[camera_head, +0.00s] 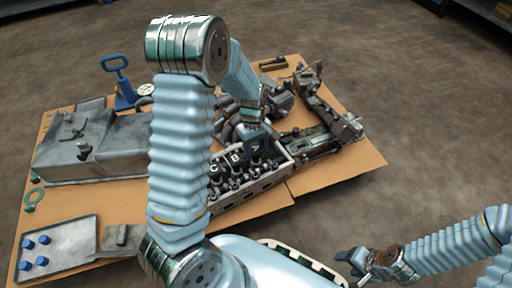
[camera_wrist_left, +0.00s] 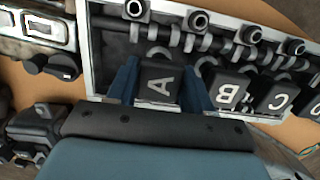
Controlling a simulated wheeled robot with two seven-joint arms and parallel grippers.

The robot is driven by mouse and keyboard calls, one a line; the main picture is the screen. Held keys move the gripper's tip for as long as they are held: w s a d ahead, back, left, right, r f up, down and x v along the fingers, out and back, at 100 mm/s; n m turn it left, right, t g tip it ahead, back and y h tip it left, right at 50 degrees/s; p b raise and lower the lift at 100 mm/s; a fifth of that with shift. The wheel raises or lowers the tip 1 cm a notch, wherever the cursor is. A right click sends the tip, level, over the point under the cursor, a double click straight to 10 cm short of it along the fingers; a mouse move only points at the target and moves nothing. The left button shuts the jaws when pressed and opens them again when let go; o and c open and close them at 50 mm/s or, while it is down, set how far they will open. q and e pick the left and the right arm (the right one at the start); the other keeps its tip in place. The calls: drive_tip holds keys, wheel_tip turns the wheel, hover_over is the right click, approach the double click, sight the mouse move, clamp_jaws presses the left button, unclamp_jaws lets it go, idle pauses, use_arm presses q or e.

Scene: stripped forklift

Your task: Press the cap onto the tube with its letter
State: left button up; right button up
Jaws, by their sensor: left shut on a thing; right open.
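Black pieces with white letters stand in a row along an engine block: A (camera_wrist_left: 158,85), B (camera_wrist_left: 228,90) and C (camera_wrist_left: 278,95) show in the left wrist view. My left gripper (camera_wrist_left: 160,88) has its blue fingers on both sides of the A piece and is shut on it. The head view shows this gripper (camera_head: 258,143) at the A end, with B (camera_head: 235,156) and C (camera_head: 214,168) to its left. Black round tube ends (camera_wrist_left: 198,18) line the block beyond the letters. I cannot tell whether A is seated. My right gripper (camera_head: 354,263) is open and empty, low at the right.
A grey tray (camera_head: 75,245) holds several blue cylinders (camera_head: 44,240) at lower left. A grey metal housing (camera_head: 95,150) and a blue hand-pump-like part (camera_head: 122,85) stand at left. Metal parts (camera_head: 325,125) lie right of the block. Cardboard (camera_head: 350,170) is bare at right.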

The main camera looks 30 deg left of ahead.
use_arm(q)
drive_tip(key=shift+f, duration=0.1)
idle(0.6)
drive_tip(key=o, duration=1.1)
drive_tip(key=shift+o, duration=0.2)
wheel_tip(320, 180, up, 14)
drive_tip(key=a+p, duration=0.1)
drive_tip(key=p, duration=0.3)
drive_tip(key=shift+w+a+f, duration=0.15)
drive_tip(key=shift+w+a, duration=0.1)
drive_tip(key=shift+w, duration=0.15)
